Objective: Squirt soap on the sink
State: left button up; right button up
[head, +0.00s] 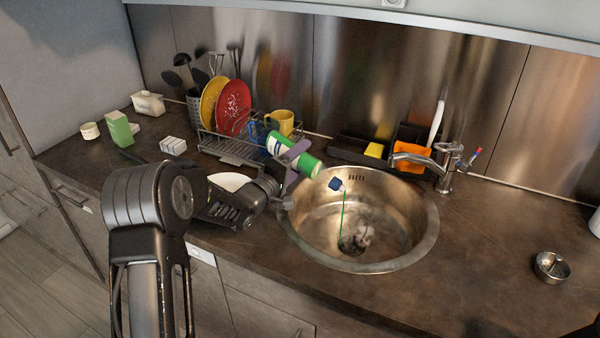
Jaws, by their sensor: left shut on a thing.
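The round metal sink (400,240) is set into the dark worktop at the middle right. My left gripper (286,176) is shut on a green and white soap bottle (305,163) near the sink's left rim. The bottle is tilted, with its dark blue cap (336,184) pointing down to the right over the basin. A thin green stream of soap (342,222) runs from the cap toward the drain. My left arm hides part of the worktop edge. My right gripper is not in view.
A dish rack (225,146) with plates and a yellow mug (280,122) stands behind the bottle. The tap (425,160) reaches over the sink's back right. A small metal bowl (551,267) sits at right. The worktop right of the sink is mostly clear.

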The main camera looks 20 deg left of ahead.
pick_arm(q)
jog(key=shift+r+m+b, duration=0.2)
jog(key=shift+m+b, duration=0.2)
jog(key=shift+m, duration=0.3)
jog(key=shift+d+r, duration=0.1)
jog(key=shift+r, duration=0.05)
jog(key=shift+m, duration=0.3)
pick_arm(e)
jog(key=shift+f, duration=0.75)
pick_arm(q)
jog(key=shift+a+n+p, duration=0.35)
jog(key=shift+n+p, duration=0.05)
jog(key=shift+n, duration=0.6)
jog(key=shift+a+f+n+p, duration=0.2)
jog(key=shift+f+n+p, duration=0.3)
jog(key=shift+n, duration=0.7)
jog(key=shift+d+f+n, duration=0.15)
jog(key=shift+f+n, duration=0.2)
jog(key=shift+n, duration=0.55)
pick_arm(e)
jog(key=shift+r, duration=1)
